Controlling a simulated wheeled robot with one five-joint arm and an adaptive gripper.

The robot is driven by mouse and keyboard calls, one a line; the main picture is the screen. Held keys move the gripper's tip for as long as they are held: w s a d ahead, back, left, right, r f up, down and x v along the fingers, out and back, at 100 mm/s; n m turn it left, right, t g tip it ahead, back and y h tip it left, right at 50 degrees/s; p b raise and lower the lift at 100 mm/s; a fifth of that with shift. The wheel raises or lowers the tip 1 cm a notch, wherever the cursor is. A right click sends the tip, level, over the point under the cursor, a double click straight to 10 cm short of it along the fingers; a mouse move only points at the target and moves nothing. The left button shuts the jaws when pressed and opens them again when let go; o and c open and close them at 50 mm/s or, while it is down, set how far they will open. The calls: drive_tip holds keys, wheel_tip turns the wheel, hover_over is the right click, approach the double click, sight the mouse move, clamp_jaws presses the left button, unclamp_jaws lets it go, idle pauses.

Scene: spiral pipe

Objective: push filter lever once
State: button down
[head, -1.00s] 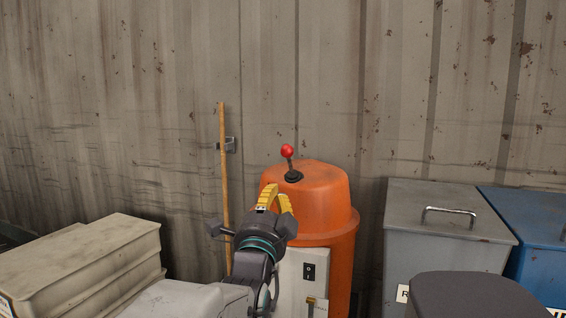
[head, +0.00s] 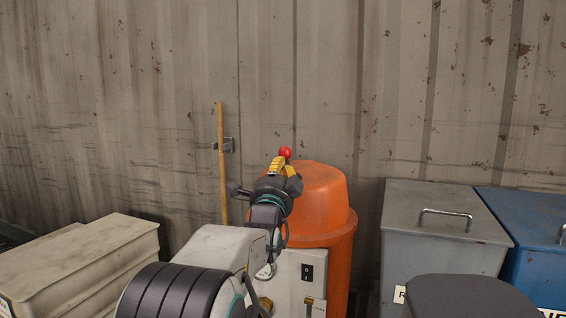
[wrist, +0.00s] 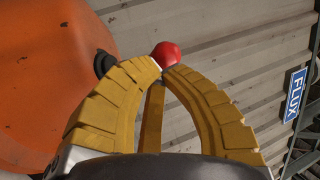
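The filter lever has a red ball knob (head: 285,152) and stands on top of the orange filter drum (head: 322,215). My gripper (head: 284,162) is raised in front of the lever and hides its shaft in the head view. In the wrist view the yellow fingers (wrist: 163,68) curve together and their tips meet, with nothing seen between the tips. The red knob (wrist: 166,54) shows just beyond the tips; whether they touch it I cannot tell. The lever's dark base (wrist: 104,64) is partly hidden behind the left finger. The orange drum (wrist: 45,75) fills the left of that view.
A wooden pole (head: 222,165) leans at the corrugated wall, left of my arm. A switch box (head: 300,275) is on the drum's front. Grey (head: 440,230) and blue bins (head: 540,245) stand right. Pale stacked boxes (head: 90,255) are at left.

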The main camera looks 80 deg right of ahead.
sight(286, 161)
drive_tip(key=shift+x, duration=1.05)
drive_tip(key=shift+d+r+y, duration=0.15)
drive_tip(key=shift+r+y, duration=0.1)
drive_tip(key=shift+y, duration=0.05)
